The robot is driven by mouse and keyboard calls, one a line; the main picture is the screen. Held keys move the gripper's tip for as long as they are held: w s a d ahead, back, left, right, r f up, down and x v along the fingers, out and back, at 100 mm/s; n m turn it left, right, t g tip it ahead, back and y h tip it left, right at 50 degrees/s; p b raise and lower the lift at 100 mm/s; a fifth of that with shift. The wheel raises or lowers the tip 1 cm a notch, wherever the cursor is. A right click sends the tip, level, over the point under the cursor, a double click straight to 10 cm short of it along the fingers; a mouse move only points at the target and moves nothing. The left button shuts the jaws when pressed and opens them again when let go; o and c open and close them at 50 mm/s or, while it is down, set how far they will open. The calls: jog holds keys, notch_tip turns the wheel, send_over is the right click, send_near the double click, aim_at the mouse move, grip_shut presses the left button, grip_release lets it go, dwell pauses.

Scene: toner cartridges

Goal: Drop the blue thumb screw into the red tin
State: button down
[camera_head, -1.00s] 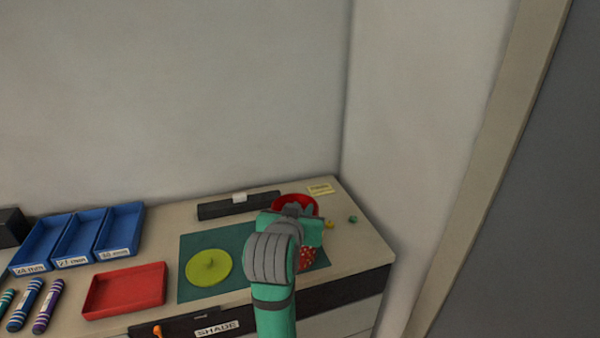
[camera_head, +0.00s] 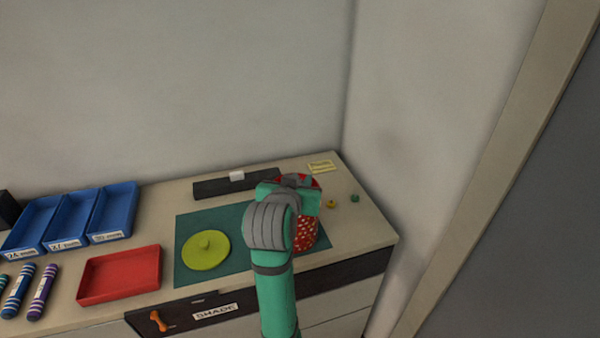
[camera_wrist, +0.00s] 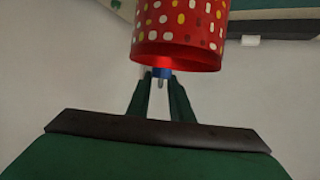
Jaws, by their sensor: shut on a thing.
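The red tin (camera_head: 306,238) with pale dots stands on the green mat, partly hidden behind my gripper in the head view. Its red mouth shows around the gripper's end. In the wrist view the tin (camera_wrist: 180,30) appears upside down at the top, its rim facing my fingers. My gripper (camera_wrist: 161,80) is shut on the blue thumb screw (camera_wrist: 162,72), whose blue head sits right at the rim's edge in the picture. The screw looks just outside the mouth; how far over the opening it is, I cannot tell. The screw is hidden in the head view.
A yellow-green disc with a knob (camera_head: 206,250) lies on the green mat (camera_head: 190,222). A red tray (camera_head: 120,275) and blue bins (camera_head: 108,213) stand to the left. A dark bar (camera_head: 215,188) lies behind the mat. Small yellow (camera_head: 332,203) and green (camera_head: 354,198) pieces lie right of the tin.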

jog(key=shift+w+f, duration=0.1)
jog(key=shift+f, duration=0.2)
jog(key=c, duration=1.5)
grip_release()
jog(key=v, duration=1)
jog(key=shift+s+r, duration=0.2)
jog(key=shift+s, duration=0.2)
